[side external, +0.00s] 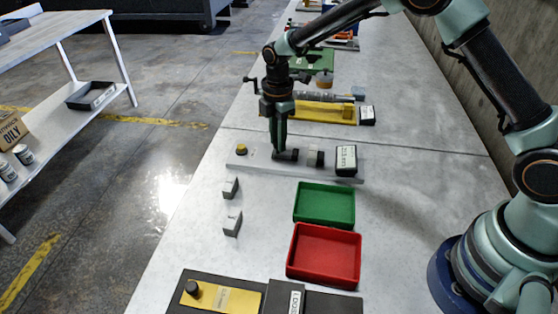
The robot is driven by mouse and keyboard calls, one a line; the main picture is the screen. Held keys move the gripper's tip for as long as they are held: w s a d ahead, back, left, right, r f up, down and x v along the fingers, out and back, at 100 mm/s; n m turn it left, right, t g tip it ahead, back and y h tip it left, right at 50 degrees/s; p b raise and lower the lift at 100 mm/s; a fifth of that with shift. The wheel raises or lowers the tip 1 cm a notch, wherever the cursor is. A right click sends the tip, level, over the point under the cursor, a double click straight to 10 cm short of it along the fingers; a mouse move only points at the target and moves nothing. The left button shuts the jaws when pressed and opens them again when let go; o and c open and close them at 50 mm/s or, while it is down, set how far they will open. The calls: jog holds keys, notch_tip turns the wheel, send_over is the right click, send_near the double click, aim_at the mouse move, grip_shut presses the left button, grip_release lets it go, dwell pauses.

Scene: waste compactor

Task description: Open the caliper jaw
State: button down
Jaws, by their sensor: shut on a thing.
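What looks like the caliper is a long pale grey bar (262,169) lying across the bench. It has a yellow knob (242,149) at its left end, a dark jaw piece (290,155) near the middle, a pale upright block (313,154) to the right of that, and a black box with a white label (346,160) at its right end. My gripper (279,152) points down from above and is shut on the dark jaw piece. The fingertips partly hide the left end of that piece. A narrow gap shows between the dark piece and the pale block.
Two small grey blocks (231,188) (232,223) stand in front on the left. A green tray (324,204) and a red tray (324,254) sit empty to the right. A yellow fixture (315,112) lies behind. A dark panel (225,297) is at the front.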

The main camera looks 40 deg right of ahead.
jog(key=c, duration=0.7)
grip_release()
jog(key=shift+o, duration=0.2)
jog(key=shift+r, duration=0.1)
notch_tip(320, 180, up, 12)
